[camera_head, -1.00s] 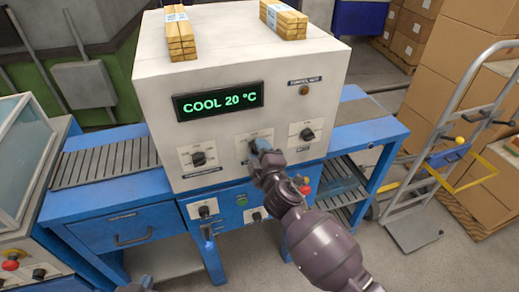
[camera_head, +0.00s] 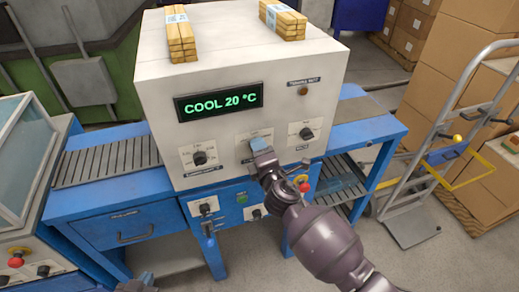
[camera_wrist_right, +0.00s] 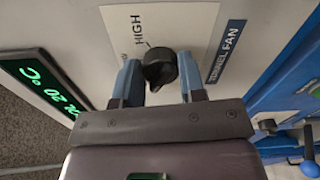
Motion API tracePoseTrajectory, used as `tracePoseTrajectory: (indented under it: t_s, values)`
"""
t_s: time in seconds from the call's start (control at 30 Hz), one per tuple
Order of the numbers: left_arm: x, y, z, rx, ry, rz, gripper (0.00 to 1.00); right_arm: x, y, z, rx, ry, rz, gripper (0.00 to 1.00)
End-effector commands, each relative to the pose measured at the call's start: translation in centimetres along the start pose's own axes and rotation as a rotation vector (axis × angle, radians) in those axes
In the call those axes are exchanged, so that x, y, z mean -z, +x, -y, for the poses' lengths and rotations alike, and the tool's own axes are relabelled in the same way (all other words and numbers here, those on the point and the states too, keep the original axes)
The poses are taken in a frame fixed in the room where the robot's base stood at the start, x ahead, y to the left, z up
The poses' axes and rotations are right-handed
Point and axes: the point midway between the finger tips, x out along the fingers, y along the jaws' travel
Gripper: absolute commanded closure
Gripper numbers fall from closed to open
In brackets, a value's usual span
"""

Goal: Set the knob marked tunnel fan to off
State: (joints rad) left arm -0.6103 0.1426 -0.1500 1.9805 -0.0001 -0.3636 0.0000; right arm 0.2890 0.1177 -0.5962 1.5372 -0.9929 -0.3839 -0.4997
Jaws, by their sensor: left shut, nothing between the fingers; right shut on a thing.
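The tunnel fan knob (camera_wrist_right: 160,68) is a round black knob on a white plate in the right wrist view. In the head view the right gripper (camera_head: 261,146) covers the knob at the middle of the white machine front (camera_head: 240,125). Where the knob's pointer stands is hard to tell. My left gripper (camera_head: 140,284) is shut and empty at the bottom edge, partly cut off.
A black knob (camera_head: 199,158) sits left of the right gripper and another (camera_head: 306,134) sits right of it. A green display (camera_head: 219,102) reads COOL 20 °C. Below are a blue panel with a knob (camera_head: 205,209) and a red button (camera_head: 304,187).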

Motion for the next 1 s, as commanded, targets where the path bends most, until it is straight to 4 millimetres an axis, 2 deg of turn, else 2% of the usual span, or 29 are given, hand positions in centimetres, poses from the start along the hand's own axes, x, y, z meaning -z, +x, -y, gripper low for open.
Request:
tracePoseTrajectory:
  t_s: [0.37,0.4,0.53,0.83,1.0]
  values:
    - [0.1,0.1,0.0,0.0,0.0,-0.002,1.0,0.1,0.0,0.0,-0.001,-0.007,-0.001,0.86]
    - [0.1,0.1,0.0,0.0,0.0,-0.003,1.0,0.0,0.0,0.0,-0.001,-0.007,-0.001,0.58]
    - [0.2,0.1,0.0,-0.001,0.001,-0.003,1.0,0.0,0.0,0.0,-0.001,-0.006,-0.001,0.38]
    - [0.2,0.1,0.0,-0.001,0.0,-0.004,1.0,0.0,-0.1,0.0,0.0,-0.005,0.0,0.37]
    - [0.3,0.1,0.0,-0.001,0.0,-0.004,1.0,0.0,-1.4,0.1,0.001,-0.005,0.0,0.37]
